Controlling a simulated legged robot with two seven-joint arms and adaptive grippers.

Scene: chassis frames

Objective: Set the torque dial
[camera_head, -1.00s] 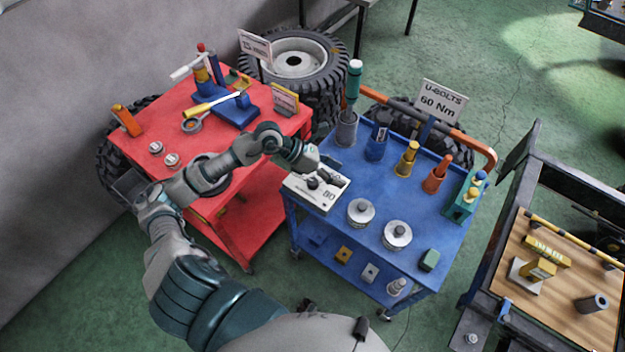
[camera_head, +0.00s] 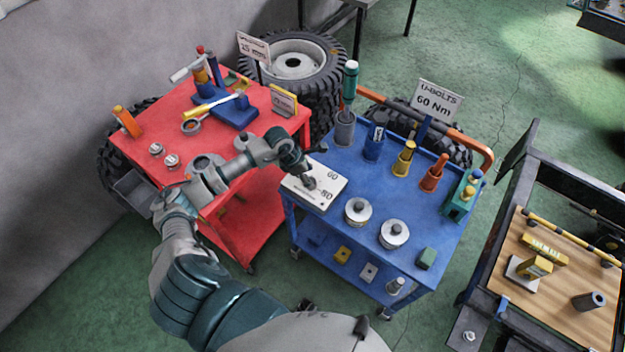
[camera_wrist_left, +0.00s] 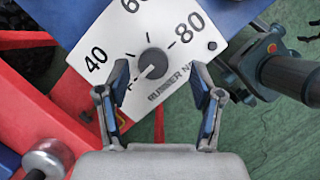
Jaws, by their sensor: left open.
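The torque dial is a dark round knob (camera_wrist_left: 153,63) on a white plate (camera_wrist_left: 98,75) marked 40, 60 and 80. In the head view the plate (camera_head: 328,176) lies on the near left corner of the blue cart. The knob's pointer setting is hard to read. My left gripper (camera_head: 309,181) is over the plate and partly hides the dial. In the left wrist view its open fingers (camera_wrist_left: 159,72) stand on either side of the knob with gaps to it. Their height above the plate cannot be told. My right gripper is not in view. A sign (camera_head: 435,98) reads U-BOLTS 60 Nm.
The blue cart (camera_head: 330,228) also holds two silver round parts (camera_head: 358,211) (camera_head: 394,234) and several upright tools in coloured cups. A red cart (camera_head: 150,135) stands close on the left. A wood-topped bench (camera_head: 545,290) is at the right.

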